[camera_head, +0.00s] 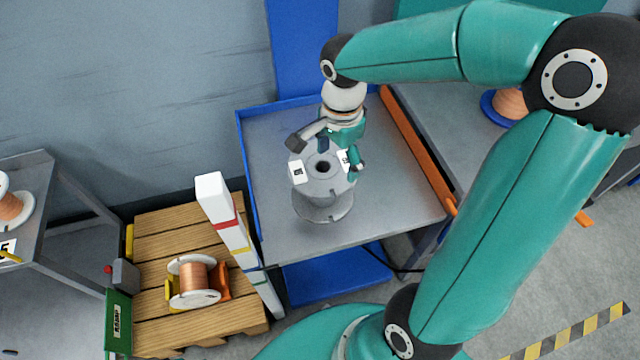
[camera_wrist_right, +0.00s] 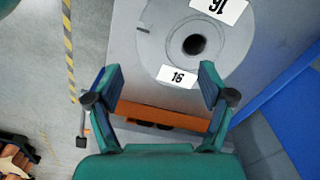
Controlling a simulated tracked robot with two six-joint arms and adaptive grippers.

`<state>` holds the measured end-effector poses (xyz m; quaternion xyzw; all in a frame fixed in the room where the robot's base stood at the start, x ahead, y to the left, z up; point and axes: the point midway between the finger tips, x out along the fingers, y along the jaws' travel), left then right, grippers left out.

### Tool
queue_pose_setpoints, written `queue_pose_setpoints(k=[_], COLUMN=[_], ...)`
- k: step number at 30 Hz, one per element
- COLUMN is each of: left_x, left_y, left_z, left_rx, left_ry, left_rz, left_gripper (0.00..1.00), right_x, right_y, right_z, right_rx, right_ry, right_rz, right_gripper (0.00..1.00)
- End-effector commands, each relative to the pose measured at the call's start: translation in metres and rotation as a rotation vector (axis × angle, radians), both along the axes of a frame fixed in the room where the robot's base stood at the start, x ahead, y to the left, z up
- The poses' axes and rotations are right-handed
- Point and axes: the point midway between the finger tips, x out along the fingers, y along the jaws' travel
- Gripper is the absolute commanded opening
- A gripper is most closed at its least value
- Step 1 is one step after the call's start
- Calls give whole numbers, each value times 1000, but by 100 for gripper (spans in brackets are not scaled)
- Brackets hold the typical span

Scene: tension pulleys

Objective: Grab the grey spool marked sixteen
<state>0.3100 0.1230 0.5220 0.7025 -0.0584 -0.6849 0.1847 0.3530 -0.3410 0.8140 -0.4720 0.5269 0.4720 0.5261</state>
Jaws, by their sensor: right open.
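The grey spool marked sixteen (camera_head: 322,201) stands upright on the grey table in the head view. In the right wrist view the same spool (camera_wrist_right: 160,50) shows from above, with its dark centre hole and two white labels reading 16. My right gripper (camera_head: 327,152) is over the spool's top in the head view. In the right wrist view its two fingers (camera_wrist_right: 160,86) are spread apart, with the spool's near edge and a label ahead of and between them. Nothing is gripped. My left gripper is not in view.
The grey table (camera_head: 400,200) has a blue rim and an orange bar (camera_head: 418,150) at its right. A white post (camera_head: 228,225) stands left of it. A copper spool (camera_head: 193,282) lies on a wooden pallet (camera_head: 165,225). Another copper spool (camera_head: 510,102) is at right.

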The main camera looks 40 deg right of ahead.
Motion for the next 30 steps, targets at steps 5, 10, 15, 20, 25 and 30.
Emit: queue_pose_setpoints(k=[5, 10, 15, 20, 25, 30], left_x=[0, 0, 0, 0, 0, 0], left_y=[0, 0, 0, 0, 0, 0], left_z=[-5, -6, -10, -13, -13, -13], left_rx=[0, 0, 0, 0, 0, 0], left_ry=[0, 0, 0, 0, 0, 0], left_rz=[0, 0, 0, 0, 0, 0], left_gripper=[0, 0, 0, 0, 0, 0], right_x=[-1, 0, 1, 2, 2, 2], right_y=[0, -1, -1, -1, -1, -1], right_z=[-24, -32, -55, -75, -80, -79], right_rx=[1, 0, 3, 1, 1, 1], right_ry=[2, 0, 5, 3, 0, 0], right_rz=[-3, -3, -2, -3, -3, -4], right_gripper=[81, 81, 81, 81, 81, 76])
